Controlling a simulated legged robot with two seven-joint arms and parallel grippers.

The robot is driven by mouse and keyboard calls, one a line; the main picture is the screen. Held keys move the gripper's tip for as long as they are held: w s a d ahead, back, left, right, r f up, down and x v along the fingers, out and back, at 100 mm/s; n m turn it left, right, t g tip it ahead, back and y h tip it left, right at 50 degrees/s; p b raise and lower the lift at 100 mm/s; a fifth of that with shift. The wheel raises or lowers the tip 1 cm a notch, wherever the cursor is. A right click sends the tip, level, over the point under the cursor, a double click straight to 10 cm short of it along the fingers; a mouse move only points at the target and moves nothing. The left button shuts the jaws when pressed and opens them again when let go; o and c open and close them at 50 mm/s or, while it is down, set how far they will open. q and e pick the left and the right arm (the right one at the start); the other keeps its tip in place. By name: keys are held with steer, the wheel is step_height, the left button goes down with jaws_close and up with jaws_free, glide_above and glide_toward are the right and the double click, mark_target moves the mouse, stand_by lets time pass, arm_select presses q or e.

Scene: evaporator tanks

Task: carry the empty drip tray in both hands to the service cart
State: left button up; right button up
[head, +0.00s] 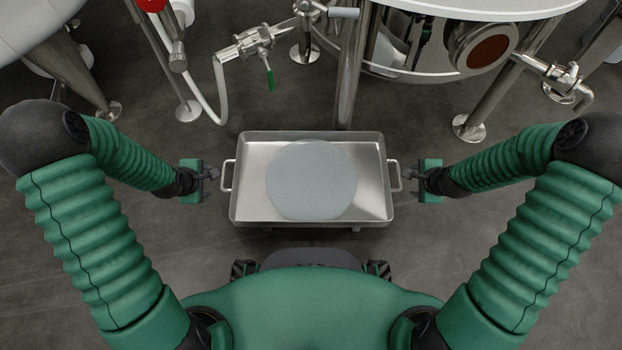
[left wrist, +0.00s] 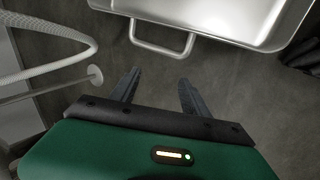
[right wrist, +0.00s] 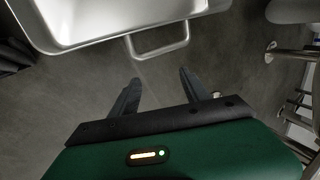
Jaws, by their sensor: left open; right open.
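The drip tray (head: 240,205) is a shallow rectangular metal pan in front of my body, with a loop handle at each end. A flat, pale blue-grey round patch (head: 311,180) covers its middle; I cannot tell whether it is liquid or a disc. My left gripper (head: 213,173) is open just outside the left handle (head: 226,176). In the left wrist view the handle (left wrist: 163,45) lies ahead of the fingers, apart from them. My right gripper (head: 409,173) is open just outside the right handle (head: 396,176), which lies ahead in the right wrist view (right wrist: 158,48). No service cart shows.
A steel tank (head: 450,45) on legs stands behind the tray; one leg (head: 353,70) comes down close behind its rim. A valve with a green lever (head: 269,76) and a white hose (head: 217,95) are at back left. Floor beside the tray is clear.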

arm_select(q)
steer(key=d+x, duration=0.1)
steer(key=x, duration=0.7)
steer(key=shift+d+f, duration=0.2)
steer(key=shift+d, duration=0.1)
arm_select(e)
steer(key=a+x, duration=0.1)
steer(key=x, duration=0.7)
steer(key=shift+a+f, duration=0.2)
steer(key=shift+f, duration=0.1)
arm_select(q)
steer(key=shift+w, duration=0.15)
arm_select(e)
steer(key=shift+w, duration=0.15)
